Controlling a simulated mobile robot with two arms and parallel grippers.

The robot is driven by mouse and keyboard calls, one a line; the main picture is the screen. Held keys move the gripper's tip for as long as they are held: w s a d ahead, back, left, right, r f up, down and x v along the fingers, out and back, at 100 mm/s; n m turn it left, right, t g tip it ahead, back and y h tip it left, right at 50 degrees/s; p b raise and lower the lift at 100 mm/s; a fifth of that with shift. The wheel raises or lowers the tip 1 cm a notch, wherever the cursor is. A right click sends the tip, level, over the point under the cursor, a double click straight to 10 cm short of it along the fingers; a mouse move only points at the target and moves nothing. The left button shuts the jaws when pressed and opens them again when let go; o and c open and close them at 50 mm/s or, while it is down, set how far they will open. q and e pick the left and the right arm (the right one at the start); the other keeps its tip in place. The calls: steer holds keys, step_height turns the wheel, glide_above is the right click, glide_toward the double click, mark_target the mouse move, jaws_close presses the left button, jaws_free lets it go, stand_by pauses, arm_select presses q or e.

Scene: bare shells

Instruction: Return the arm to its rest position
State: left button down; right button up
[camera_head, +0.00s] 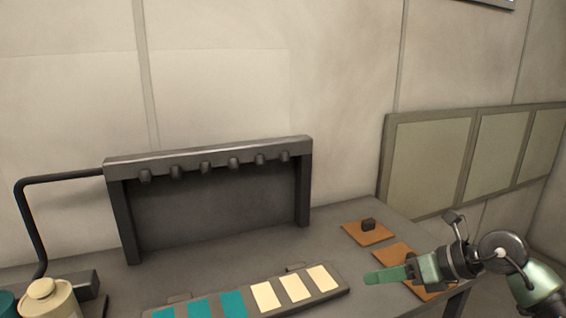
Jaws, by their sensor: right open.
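My right gripper (388,277) comes in from the lower right on its jointed arm. Its green fingers point left, above the table's right part, and they are open with nothing seen between them. The gripper hides part of an orange-brown mat (398,252) beneath it. My left gripper is not in view.
The grey table (215,255) carries a dark rack (210,150) with several knobs. A strip (337,293) of teal and cream panels lies in front. A dark block (368,225) sits on another orange mat (357,236). A cream bottle (48,302) stands at lower left.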

steer(key=s+a+r+m+t+y, duration=0.3)
steer(key=a+r+m+t+y, duration=0.3)
steer(key=a, duration=0.5)
steer(key=d+m+t+h, duration=0.8)
steer(key=m+t+h, duration=0.1)
steer(key=m, duration=0.9)
steer(key=s+d+f+m+g+h, duration=0.35)
steer(key=f+m, duration=0.25)
steer(key=f, duration=0.2)
steer(key=s+d+f+m+g+h, duration=0.2)
steer(key=d+f+m+g+h, duration=0.15)
steer(key=f+m+h, duration=0.35)
steer(key=s+a+f+m+g+y, duration=0.1)
steer(key=s+a+f+g+y, duration=0.1)
steer(key=s+f+g, duration=0.55)
steer(key=s+a+f+m+g+y, duration=0.25)
steer(key=s+f, duration=0.65)
steer(key=s, duration=0.6)
step_height(320, 180, down, 25)
steer(key=s+g, duration=0.2)
steer(key=s+d+f+n+g, duration=0.1)
steer(key=s+d+f, duration=0.2)
steer(key=s+f, duration=1.3)
steer(key=shift+s+f, duration=0.4)
steer(key=shift+f, duration=0.4)
